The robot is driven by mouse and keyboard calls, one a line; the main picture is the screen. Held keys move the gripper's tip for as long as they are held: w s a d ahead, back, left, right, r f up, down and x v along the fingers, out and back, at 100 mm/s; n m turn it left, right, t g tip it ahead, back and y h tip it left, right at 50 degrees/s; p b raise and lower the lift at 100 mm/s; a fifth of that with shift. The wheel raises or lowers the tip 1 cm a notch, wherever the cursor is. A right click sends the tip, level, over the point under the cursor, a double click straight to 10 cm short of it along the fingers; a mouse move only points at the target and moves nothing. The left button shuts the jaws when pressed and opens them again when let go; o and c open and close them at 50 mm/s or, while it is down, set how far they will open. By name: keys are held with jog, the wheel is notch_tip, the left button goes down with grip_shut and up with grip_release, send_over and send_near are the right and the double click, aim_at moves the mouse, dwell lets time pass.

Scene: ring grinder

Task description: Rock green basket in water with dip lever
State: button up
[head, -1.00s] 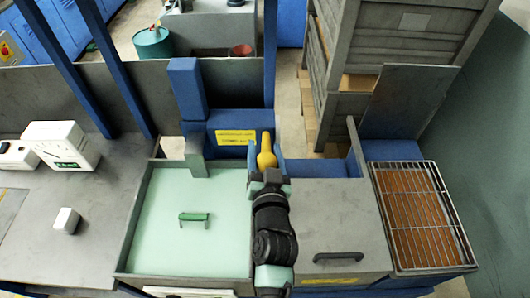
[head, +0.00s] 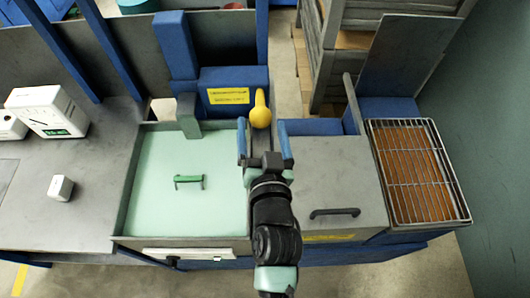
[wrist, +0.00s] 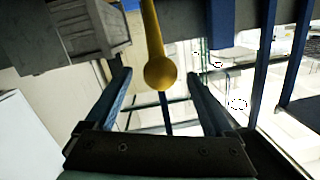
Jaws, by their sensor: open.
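The dip lever is a yellow knob (head: 260,112) on a yellow rod behind the wash tank. In the wrist view the knob (wrist: 160,73) hangs between and beyond the two fingers. My gripper (head: 264,140) is open, its blue fingers apart on either side of the knob's line, a little short of it and empty. In the wrist view my gripper (wrist: 160,80) shows both fingers spread. The tank of pale green water (head: 190,215) is left of my arm. The green basket shows only as a green handle (head: 188,180) above the water; its body is hidden.
A grey lid with a dark handle (head: 334,213) lies right of my arm. A wire rack (head: 419,170) is further right. A blue box with a yellow label (head: 228,95) and a blue post (head: 176,45) stand behind the tank. A white gauge box (head: 48,111) is at left.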

jog(key=s+b, duration=0.1)
jog(key=s, duration=0.3)
jog(key=shift+s+d+r, duration=0.1)
jog(key=shift+s+d, duration=0.05)
jog(key=shift+s+r+b, duration=0.3)
jog(key=shift+s+b, duration=0.1)
jog(key=shift+s, duration=0.4)
